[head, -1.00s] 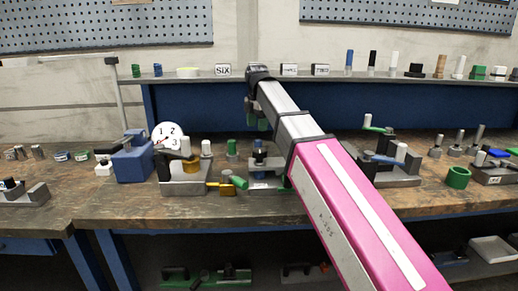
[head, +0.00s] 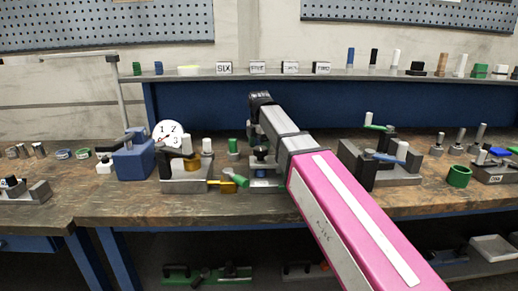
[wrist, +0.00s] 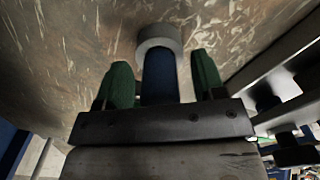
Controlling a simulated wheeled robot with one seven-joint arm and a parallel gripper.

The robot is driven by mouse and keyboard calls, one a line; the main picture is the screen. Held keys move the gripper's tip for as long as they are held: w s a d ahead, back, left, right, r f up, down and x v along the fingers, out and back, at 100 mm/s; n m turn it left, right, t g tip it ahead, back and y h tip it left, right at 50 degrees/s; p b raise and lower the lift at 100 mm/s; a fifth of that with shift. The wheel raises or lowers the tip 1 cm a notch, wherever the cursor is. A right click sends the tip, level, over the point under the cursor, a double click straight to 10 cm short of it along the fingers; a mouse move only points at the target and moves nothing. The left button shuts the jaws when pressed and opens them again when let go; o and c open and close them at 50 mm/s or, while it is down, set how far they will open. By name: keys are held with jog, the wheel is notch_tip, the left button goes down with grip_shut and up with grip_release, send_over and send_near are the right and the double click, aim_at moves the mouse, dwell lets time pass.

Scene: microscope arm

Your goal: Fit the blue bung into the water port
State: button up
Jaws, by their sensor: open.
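In the wrist view my gripper (wrist: 161,66) is open, with one green finger on each side of a blue cylinder, the blue bung (wrist: 160,84). A gap shows between the bung and each finger. A grey ring (wrist: 158,38) surrounds or caps the bung's far end; I cannot tell whether the bung sits inside it. In the head view my gripper (head: 260,142) points down over a small fixture (head: 266,184) with blue and dark parts, partly hidden by my arm. I cannot tell which part is the water port.
A clamp fixture (head: 186,186) with a yellow part and a green-handled piece (head: 240,181) stand close on the left. A blue block (head: 133,163) is farther left. A shelf runs behind.

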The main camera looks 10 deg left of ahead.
jog(key=c, duration=1.1)
jog(key=shift+o, duration=0.2)
jog(key=shift+r, duration=0.15)
